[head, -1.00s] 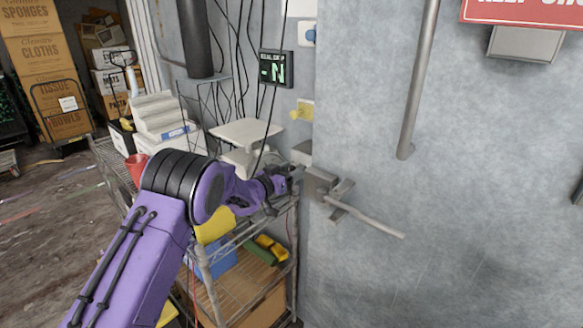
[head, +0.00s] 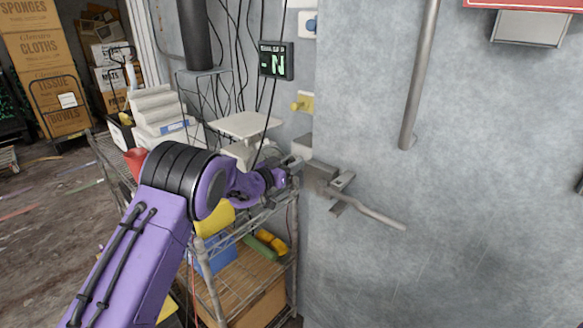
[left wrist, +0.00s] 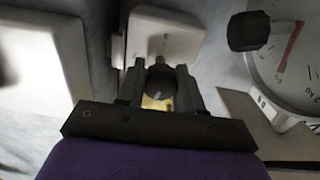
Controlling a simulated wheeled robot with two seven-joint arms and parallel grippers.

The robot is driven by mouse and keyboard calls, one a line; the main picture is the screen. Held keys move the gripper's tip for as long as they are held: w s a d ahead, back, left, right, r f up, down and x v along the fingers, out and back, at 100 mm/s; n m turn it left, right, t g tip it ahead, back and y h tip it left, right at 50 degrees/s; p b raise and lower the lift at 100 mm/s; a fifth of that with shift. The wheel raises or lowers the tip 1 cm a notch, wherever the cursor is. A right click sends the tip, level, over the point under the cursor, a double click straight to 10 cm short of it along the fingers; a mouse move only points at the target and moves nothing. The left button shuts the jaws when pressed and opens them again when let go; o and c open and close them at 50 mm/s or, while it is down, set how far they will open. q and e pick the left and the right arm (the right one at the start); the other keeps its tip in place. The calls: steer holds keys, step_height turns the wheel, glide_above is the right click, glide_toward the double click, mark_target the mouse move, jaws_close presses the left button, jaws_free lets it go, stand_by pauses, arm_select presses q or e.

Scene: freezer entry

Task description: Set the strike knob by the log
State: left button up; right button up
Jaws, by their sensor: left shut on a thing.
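My left gripper (head: 286,170) is at the edge of the grey wall, beside the grey latch block (head: 302,148) and the metal handle (head: 368,212). In the left wrist view the fingers (left wrist: 160,82) are shut on a small dark rounded knob (left wrist: 160,76), in front of a pale box-like strike body (left wrist: 165,35). The fingers hide part of the knob, and its setting cannot be read. A small black display (head: 276,60) above shows green characters like "-N"; its small heading is hard to read, and I cannot tell whether it is the log. My right gripper is out of view.
A white scale (head: 245,126) stands on the wire rack (head: 225,245) close behind my left arm. A dial with a red needle (left wrist: 292,62) and a black knob (left wrist: 248,31) are close to the fingers. A vertical pipe (head: 418,80) runs down the wall.

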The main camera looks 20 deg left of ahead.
arm_select(q)
steer(key=m+b, duration=0.4)
steer(key=b, duration=0.1)
steer(key=m+b, duration=0.9)
steer(key=shift+d+f+b, duration=0.15)
steer(key=shift+f+b, duration=0.2)
steer(key=shift+b, duration=0.05)
steer(key=shift+r+m+b, duration=0.15)
steer(key=shift+m+b, duration=1.3)
steer(key=shift+m, duration=0.25)
steer(key=o, duration=1)
steer(key=shift+r, duration=0.1)
steer(key=shift+s, duration=0.25)
steer(key=b+v, duration=0.3)
steer(key=v, duration=0.7)
